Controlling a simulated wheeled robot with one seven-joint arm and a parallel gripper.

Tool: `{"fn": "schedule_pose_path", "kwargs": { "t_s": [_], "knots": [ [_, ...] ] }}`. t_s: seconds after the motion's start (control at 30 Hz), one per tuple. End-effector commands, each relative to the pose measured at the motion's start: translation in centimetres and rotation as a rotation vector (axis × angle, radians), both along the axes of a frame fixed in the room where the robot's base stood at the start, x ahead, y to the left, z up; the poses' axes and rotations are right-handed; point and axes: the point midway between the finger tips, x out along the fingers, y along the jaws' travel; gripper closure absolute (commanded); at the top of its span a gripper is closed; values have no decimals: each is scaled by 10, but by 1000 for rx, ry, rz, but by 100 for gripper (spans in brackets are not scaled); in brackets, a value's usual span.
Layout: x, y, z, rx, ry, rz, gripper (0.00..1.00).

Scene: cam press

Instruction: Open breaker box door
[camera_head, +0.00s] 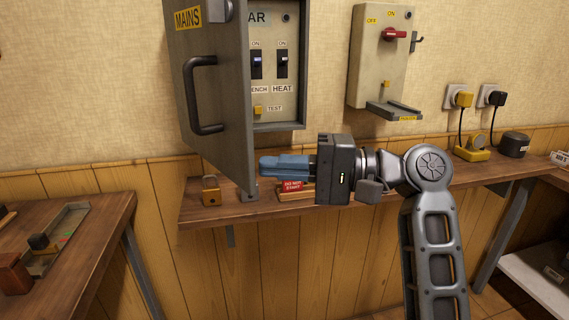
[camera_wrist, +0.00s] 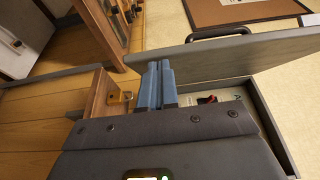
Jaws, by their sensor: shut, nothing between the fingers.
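The grey breaker box door (camera_head: 222,130) stands swung out from the breaker box (camera_head: 291,112), so the switches inside show. Its outer face carries a MAINS label and a dark bar handle (camera_head: 203,95). My gripper (camera_head: 262,166), with blue fingers, is shut and empty. It is below the box opening, beside the lower part of the door, on the side away from the handle. In the wrist view the fingers (camera_wrist: 158,75) lie close against the door panel (camera_wrist: 232,58); I cannot tell whether they touch. The handle (camera_wrist: 218,34) shows beyond the panel there.
A switch box with a red lever (camera_head: 394,35) hangs to the right. A workbench (camera_head: 85,235) stands at left.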

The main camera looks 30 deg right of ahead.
Motion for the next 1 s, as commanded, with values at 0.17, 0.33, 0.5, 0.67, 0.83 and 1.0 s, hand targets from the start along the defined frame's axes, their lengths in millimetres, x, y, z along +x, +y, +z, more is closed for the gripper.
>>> {"fn": "schedule_pose_path", "kwargs": {
  "t_s": [0.17, 0.33, 0.5, 0.67, 0.83, 1.0],
  "knots": [
    [0, 1, 0, 1, 1, -2, 100],
    [-2, 18, 0, -1, 9, -46, 100],
    [-9, 51, 2, -1, 7, -123, 100],
    [-10, 96, 4, 1, 4, -132, 100],
    [-8, 123, 2, 0, 2, -134, 100],
    [-7, 129, 0, 0, 0, -136, 100]
  ]
}}
